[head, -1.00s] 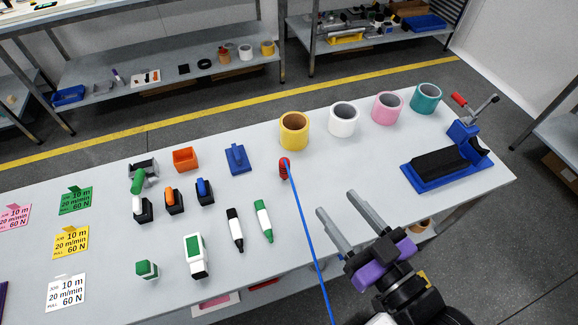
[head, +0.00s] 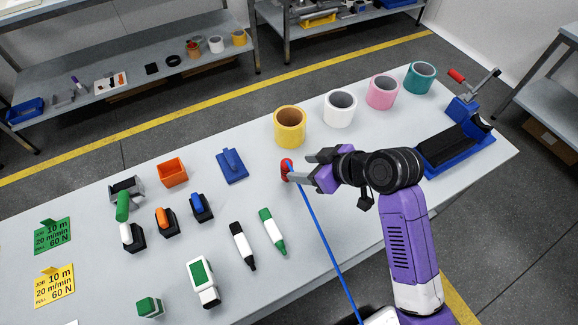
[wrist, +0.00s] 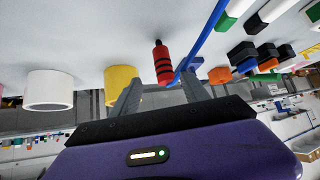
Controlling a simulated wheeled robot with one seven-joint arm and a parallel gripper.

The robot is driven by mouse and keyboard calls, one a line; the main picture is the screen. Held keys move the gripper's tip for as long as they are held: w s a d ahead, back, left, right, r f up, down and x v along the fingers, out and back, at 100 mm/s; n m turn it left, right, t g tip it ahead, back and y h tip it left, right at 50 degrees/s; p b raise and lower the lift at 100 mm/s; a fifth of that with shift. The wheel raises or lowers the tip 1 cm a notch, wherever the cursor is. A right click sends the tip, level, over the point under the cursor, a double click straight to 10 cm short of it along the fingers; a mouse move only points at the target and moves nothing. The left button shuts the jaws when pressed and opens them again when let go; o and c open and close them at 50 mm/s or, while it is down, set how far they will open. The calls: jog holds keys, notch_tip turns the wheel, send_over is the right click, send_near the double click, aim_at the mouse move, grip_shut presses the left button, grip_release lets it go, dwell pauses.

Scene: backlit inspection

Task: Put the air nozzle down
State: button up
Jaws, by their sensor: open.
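The air nozzle (head: 286,170) is red, with a blue hose (head: 325,245) running from it toward the front table edge. It is at the middle of the grey table, in front of the yellow tape roll. In the wrist view the nozzle (wrist: 163,64) shows black bands and a dark tip at the table surface; it looks upright. My gripper (head: 303,168) is open, low over the table, its fingers pointing left at the nozzle. In the wrist view the nozzle shows between the fingertips (wrist: 160,82), with gaps on both sides. The fingers partly hide it in the head view.
Yellow (head: 290,127), white (head: 340,108), pink (head: 382,92) and teal (head: 420,78) tape rolls stand behind. A blue tray (head: 233,168), an orange bin (head: 172,172) and two markers (head: 272,231) lie left. A blue crank fixture (head: 455,150) is at right.

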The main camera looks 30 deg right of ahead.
aim_at(287, 171)
jog(key=shift+s+a+x, duration=0.15)
jog(key=shift+x, duration=1.8)
jog(key=shift+s+a+x, duration=0.15)
jog(key=shift+x, duration=1.8)
jog(key=shift+f, duration=0.2)
grip_shut()
